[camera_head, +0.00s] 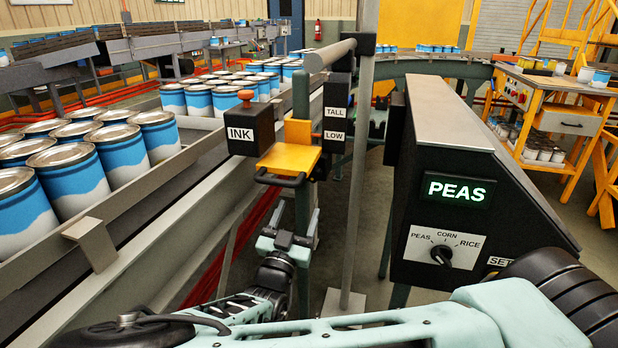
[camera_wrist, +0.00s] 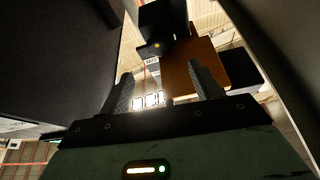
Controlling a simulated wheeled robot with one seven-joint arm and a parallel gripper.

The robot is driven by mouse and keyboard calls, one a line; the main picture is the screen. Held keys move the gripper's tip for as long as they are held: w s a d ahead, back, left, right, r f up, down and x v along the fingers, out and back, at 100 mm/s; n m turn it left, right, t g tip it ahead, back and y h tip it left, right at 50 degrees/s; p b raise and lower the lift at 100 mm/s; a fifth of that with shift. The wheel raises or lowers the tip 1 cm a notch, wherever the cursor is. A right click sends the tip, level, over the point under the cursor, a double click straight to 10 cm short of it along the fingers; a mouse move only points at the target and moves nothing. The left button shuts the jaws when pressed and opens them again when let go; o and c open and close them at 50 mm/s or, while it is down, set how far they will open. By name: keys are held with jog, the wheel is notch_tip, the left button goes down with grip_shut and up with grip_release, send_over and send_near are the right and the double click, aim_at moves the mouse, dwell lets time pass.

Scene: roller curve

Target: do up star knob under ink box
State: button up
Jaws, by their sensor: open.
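The black ink box (camera_head: 250,128), labelled INK with an orange knob on top, stands beside the conveyor in the head view. No star knob can be made out under it there. My gripper (camera_head: 286,232) is below the yellow bracket (camera_head: 288,158), right of and lower than the ink box. In the wrist view my gripper (camera_wrist: 160,82) points upward with its two fingers apart and nothing visible between them. Beyond the fingers is a dark block with a small yellow spot (camera_wrist: 156,45); I cannot tell whether this is the star knob.
A black panel (camera_head: 455,190) reading PEAS, with a selector dial (camera_head: 441,255), stands close on the right. A grey post (camera_head: 360,190) rises just right of my gripper. TALL and LOW labels mark a dark box (camera_head: 337,122). Blue-and-white cans (camera_head: 70,180) fill the left conveyor.

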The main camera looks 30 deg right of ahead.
aim_at(311, 177)
jog(key=p+x, duration=0.1)
jog(key=x, duration=0.9)
jog(key=shift+w+d+p, duration=0.25)
jog(key=shift+d+p, duration=0.05)
jog(key=shift+d, duration=0.05)
jog(key=c, duration=1)
